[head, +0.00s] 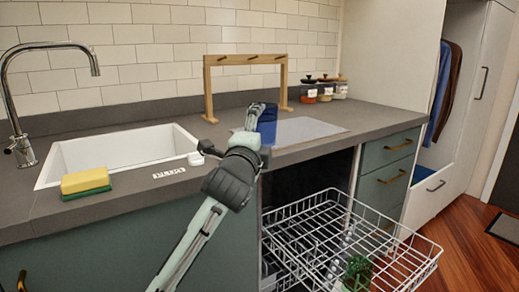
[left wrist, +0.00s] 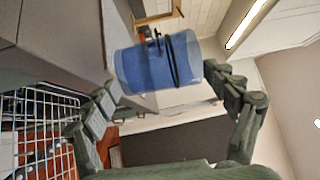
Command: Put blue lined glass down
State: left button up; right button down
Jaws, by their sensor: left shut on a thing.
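The blue lined glass (head: 267,126) is at the left end of a pale grey mat (head: 313,130) on the dark counter (head: 375,122). My left gripper (head: 258,117) reaches over the counter's front edge and is shut on the glass. In the left wrist view the blue glass (left wrist: 150,68), with dark lines around it, sits between the two fingers of the left gripper (left wrist: 165,85). I cannot tell whether the base of the glass touches the mat or hangs just above it. My right gripper is not in view.
A wooden rack (head: 208,90) stands behind the mat, with several small jars (head: 325,91) to its right. A white sink (head: 120,152) and a yellow-green sponge (head: 85,182) are at left. An open dishwasher rack (head: 400,250) juts out below. The mat's right part is clear.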

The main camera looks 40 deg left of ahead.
pick_arm(q)
notch_tip(320, 180, down, 4)
jog(key=shift+f+b, duration=0.1)
jog(key=shift+b, duration=0.3)
jog(key=o, duration=1.3)
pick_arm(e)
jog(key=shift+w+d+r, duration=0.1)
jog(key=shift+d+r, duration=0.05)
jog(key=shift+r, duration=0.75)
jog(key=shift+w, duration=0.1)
